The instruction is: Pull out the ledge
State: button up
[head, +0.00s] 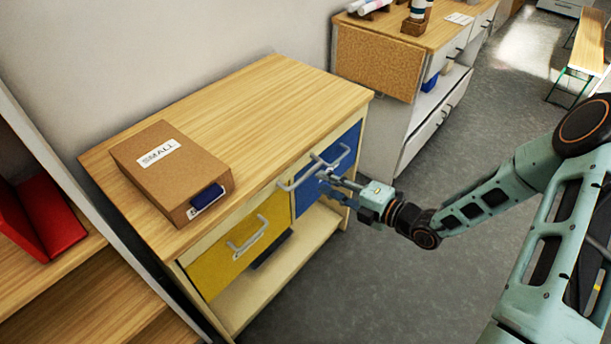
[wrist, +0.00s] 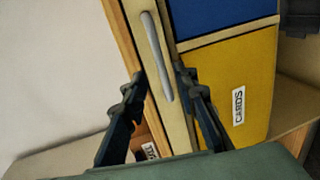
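The ledge shows as a narrow cream front strip with a grey bar handle (head: 298,179), under the wooden top of the cabinet (head: 262,100). In the wrist view the cream strip (wrist: 181,128) runs beside the yellow drawer, and the handle (wrist: 153,50) stands out from it. My gripper (head: 324,175) is at the cabinet front near the handle and the blue drawer. In the wrist view my gripper (wrist: 160,82) is open, with one finger on each side of the handle's lower end. I cannot tell whether the fingers touch it.
Below the ledge are a blue drawer (head: 311,190) and a yellow drawer (head: 222,270) with grey handles. A cardboard box marked SMALL (head: 172,178) sits on the top. A shelf with red items (head: 55,225) stands left. The floor (head: 345,285) in front is clear.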

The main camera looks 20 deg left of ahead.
aim_at(306, 173)
jog(key=x, duration=0.7)
jog(key=shift+w+a, duration=0.1)
jog(key=shift+a, duration=0.2)
jog(key=shift+c, duration=0.4)
grip_shut()
